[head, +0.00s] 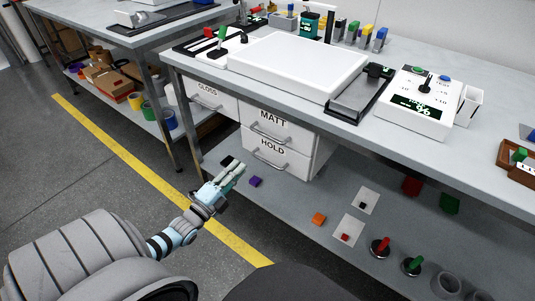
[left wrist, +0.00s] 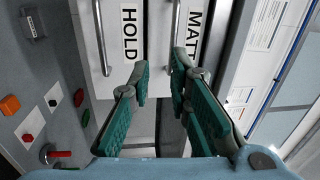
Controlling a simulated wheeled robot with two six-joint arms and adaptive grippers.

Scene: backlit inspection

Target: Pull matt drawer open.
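The matt drawer (head: 292,139) is a white drawer front labelled MATT, under the bench top and above the HOLD drawer. It looks shut. Its grey bar handle (head: 268,137) runs across the front. In the left wrist view the matt drawer (left wrist: 208,14) is seen sideways, with its handle (left wrist: 175,35) close to the tip of the right-hand finger. My left gripper (head: 240,170) is in front of the drawers and lower than the matt handle in the head view. In the left wrist view its fingers (left wrist: 161,70) are apart with nothing between them. My right gripper is not in view.
The HOLD drawer (head: 291,164) with its own handle (head: 269,160) is directly below; the GLOSS drawer (head: 219,101) is to the left. A lower shelf (head: 285,232) carries coloured blocks and cards. The bench top (head: 200,65) overhangs the drawers. Floor in front is open.

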